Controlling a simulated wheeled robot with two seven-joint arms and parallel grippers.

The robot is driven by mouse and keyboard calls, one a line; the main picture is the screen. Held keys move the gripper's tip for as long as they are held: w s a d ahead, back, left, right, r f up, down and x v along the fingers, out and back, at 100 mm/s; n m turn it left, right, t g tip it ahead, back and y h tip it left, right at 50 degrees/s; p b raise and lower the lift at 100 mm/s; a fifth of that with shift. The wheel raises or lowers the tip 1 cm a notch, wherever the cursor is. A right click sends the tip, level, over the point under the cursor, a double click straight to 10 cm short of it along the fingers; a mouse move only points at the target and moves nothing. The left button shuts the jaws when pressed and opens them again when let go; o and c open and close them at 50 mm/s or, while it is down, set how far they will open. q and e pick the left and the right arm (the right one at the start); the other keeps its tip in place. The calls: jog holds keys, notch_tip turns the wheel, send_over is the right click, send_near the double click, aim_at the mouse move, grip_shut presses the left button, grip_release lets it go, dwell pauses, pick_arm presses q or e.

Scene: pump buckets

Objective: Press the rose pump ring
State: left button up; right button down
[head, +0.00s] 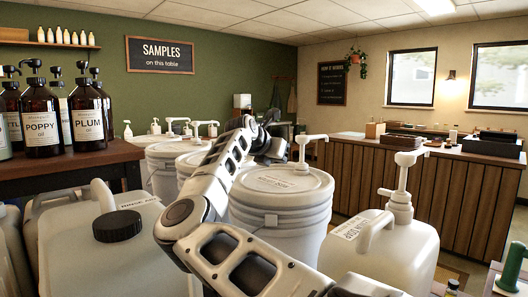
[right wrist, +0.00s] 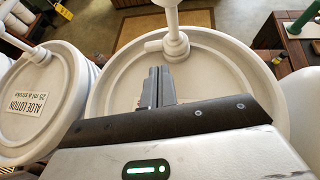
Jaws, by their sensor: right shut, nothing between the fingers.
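My right gripper (head: 270,148) reaches over the white buckets in the head view. In the right wrist view its closed, empty fingers (right wrist: 158,78) are over a white lid (right wrist: 225,75). The tips are close to the spout and collar of a white pump (right wrist: 176,44); whether they touch is unclear. The pump's upper part is cut off by the picture edge. I cannot read a rose label, and no rose-coloured ring shows. In the head view a large white bucket (head: 280,215) with a white pump (head: 303,150) stands beside my right arm. My left gripper is out of view.
A bucket marked aloe lotion (right wrist: 38,100) stands at left in the right wrist view. More pump buckets (head: 163,160) stand behind. White jugs (head: 120,245) and a pump jug (head: 385,250) fill the foreground. Dark bottles (head: 88,115) stand on a table at left.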

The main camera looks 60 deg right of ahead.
jog(key=b+v, duration=0.1)
jog(key=v, duration=0.9)
jog(key=shift+a+r+b, duration=0.15)
jog(key=shift+a+b, duration=0.05)
jog(key=shift+b, duration=0.1)
